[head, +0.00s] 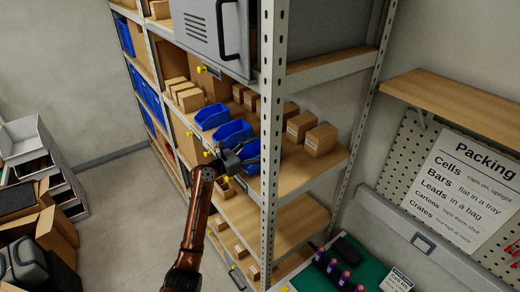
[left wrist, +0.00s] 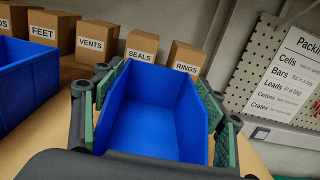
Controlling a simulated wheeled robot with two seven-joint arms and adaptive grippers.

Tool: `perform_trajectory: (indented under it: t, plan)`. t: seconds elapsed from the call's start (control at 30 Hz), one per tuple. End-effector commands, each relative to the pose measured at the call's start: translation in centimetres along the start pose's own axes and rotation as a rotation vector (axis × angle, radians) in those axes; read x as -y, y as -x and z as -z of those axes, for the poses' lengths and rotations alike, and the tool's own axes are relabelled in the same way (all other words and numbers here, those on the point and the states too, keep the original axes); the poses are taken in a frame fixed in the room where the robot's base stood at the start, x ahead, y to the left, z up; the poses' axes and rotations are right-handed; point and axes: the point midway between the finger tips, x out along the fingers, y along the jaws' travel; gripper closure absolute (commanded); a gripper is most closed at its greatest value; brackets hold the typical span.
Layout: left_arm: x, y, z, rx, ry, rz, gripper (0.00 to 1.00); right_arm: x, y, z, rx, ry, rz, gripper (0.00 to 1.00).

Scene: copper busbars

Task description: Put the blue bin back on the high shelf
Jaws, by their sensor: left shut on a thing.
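My left gripper (head: 228,160) comes up to the open front of the shelving and is shut on a blue bin (head: 250,150). In the left wrist view, the gripper (left wrist: 155,100) has one finger at each side of the open, empty blue bin (left wrist: 150,118). The bin is at the level of the shelf (head: 305,168) that carries other bins and cartons. I cannot tell whether its base touches the board. My arm and gripper hide part of it in the head view. My right gripper is not in view.
Two more blue bins (head: 212,117) (head: 234,133) stand to its left; one shows in the left wrist view (left wrist: 22,85). Labelled cartons, including SEALS (left wrist: 141,47) and RINGS (left wrist: 187,58), stand behind. A metal upright (head: 270,110) is close on the right. A grey cabinet (head: 215,35) is above.

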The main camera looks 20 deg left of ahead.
Motion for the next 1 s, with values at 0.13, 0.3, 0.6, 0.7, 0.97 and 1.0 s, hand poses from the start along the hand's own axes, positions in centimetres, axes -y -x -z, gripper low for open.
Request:
perform_trajectory:
  t: [0.13,0.3,0.6,0.7,0.97,1.0]
  plan:
    - [-0.02,0.03,0.82,0.002,-0.001,-0.001,0.72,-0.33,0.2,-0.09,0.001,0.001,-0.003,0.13]
    - [-0.02,0.04,0.84,0.002,-0.001,-0.001,0.72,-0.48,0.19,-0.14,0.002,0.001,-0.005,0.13]
    - [-0.02,0.05,1.04,0.001,-0.001,-0.001,0.2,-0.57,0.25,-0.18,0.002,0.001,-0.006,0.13]
    - [-0.02,0.05,1.03,0.001,-0.001,-0.001,0.17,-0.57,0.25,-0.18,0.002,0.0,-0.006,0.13]
    - [-0.01,0.04,0.88,0.002,-0.001,-0.001,0.17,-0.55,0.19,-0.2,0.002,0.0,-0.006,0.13]
    - [-0.04,0.17,0.84,0.001,-0.001,-0.001,0.17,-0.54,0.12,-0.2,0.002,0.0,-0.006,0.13]
